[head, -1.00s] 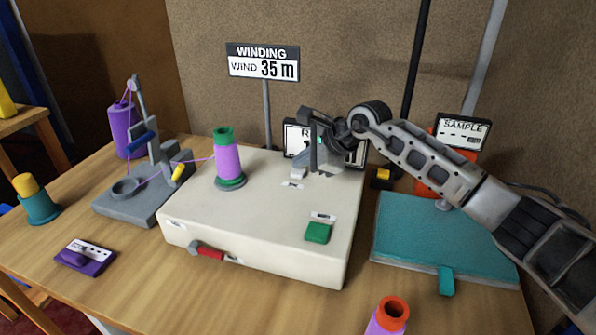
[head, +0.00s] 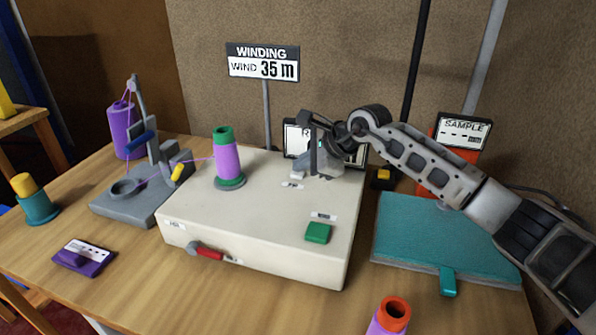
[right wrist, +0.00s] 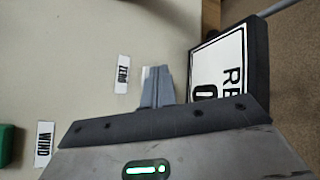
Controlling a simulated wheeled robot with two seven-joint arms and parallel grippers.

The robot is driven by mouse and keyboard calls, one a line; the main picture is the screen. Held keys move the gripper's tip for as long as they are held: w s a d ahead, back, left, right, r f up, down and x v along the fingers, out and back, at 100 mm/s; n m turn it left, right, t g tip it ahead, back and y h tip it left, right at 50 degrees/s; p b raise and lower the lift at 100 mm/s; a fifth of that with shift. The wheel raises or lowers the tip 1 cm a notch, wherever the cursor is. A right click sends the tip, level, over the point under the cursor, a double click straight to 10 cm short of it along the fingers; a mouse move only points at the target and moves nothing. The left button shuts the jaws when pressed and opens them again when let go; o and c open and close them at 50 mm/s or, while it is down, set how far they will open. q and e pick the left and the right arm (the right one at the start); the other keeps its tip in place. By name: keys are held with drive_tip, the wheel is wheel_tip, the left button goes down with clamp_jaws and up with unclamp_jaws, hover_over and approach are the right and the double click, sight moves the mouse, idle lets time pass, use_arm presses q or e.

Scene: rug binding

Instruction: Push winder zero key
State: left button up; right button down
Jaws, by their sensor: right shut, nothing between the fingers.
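The winder is a cream box (head: 255,235) on the table. A small label (head: 291,184) lies on its top near the back; in the right wrist view this label reads ZERO (right wrist: 122,73). A small pale piece (head: 297,175) shows just behind the label, beside my gripper; I cannot tell if it is the zero key or a fingertip. My right gripper (head: 312,171) is low over the back of the box, shut and empty. In the right wrist view its closed fingers (right wrist: 156,80) end beside the ZERO label and hide what lies under them. Contact cannot be told. My left gripper is out of view.
A green key (head: 318,232) with a WIND label sits at the front right of the box. A purple cone (head: 227,162) stands on the box's left. A dark-framed display (right wrist: 258,60) stands close behind my gripper. A teal pad (head: 420,230) lies to the right.

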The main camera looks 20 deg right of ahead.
sight(303, 175)
drive_tip(key=shift+r+p, duration=0.45)
drive_tip(key=shift+r, duration=0.25)
drive_tip(key=shift+r, duration=0.1)
drive_tip(key=shift+r, duration=0.1)
drive_tip(key=shift+r+p, duration=1.45)
drive_tip(key=shift+r, duration=1)
drive_tip(key=shift+s+f, duration=0.1)
drive_tip(key=shift+f, duration=0.05)
